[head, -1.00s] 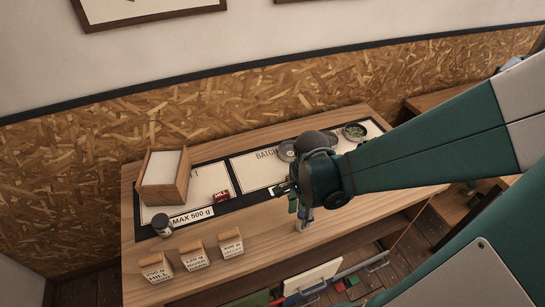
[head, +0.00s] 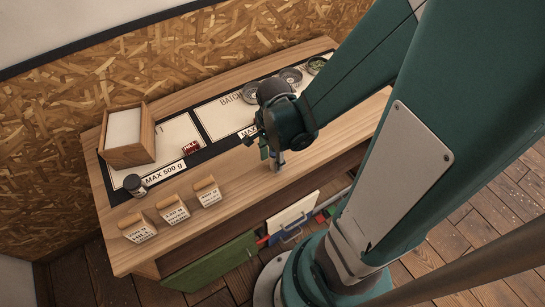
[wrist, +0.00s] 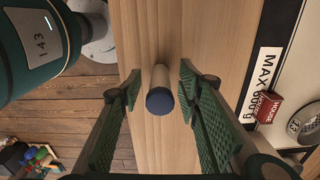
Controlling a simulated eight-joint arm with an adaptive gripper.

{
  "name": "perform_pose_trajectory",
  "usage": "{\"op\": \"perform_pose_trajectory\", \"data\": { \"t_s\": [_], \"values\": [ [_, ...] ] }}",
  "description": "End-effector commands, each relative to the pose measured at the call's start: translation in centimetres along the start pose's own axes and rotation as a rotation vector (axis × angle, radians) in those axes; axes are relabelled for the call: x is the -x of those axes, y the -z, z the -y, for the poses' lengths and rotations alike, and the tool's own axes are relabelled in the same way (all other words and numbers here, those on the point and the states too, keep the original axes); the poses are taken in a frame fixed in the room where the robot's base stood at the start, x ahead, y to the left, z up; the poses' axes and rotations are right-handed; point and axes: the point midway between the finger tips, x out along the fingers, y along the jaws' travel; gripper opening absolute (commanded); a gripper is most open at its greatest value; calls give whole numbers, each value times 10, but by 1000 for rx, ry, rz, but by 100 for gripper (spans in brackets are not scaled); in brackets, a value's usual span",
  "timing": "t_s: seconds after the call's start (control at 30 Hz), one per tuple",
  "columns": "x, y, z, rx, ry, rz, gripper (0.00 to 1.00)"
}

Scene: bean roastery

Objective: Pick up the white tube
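The white tube (wrist: 162,76) with a blue cap shows in the wrist view, cap toward the camera, on the wooden bench top. It appears to stand upright. My gripper (wrist: 160,82) is open, with one green ridged finger on each side of the tube and a gap on both sides. In the head view my gripper (head: 268,150) is over the front part of the bench, and the tube (head: 278,169) shows partly just below it.
Bare wood lies between the bags and my gripper.

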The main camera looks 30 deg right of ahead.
Motion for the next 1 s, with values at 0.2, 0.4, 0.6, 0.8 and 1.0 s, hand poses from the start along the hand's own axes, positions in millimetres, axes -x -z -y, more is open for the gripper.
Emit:
{"op": "perform_pose_trajectory", "data": {
  "t_s": [0.2, 0.4, 0.6, 0.8, 1.0],
  "values": [
    [0, 0, 0, 0, 0, 0, 34],
    [0, 0, 0, 0, 0, 0, 13],
    [0, 0, 0, 0, 0, 0, 8],
    [0, 0, 0, 0, 0, 0, 8],
    [4, 0, 0, 0, 0, 0, 8]
  ]
}}
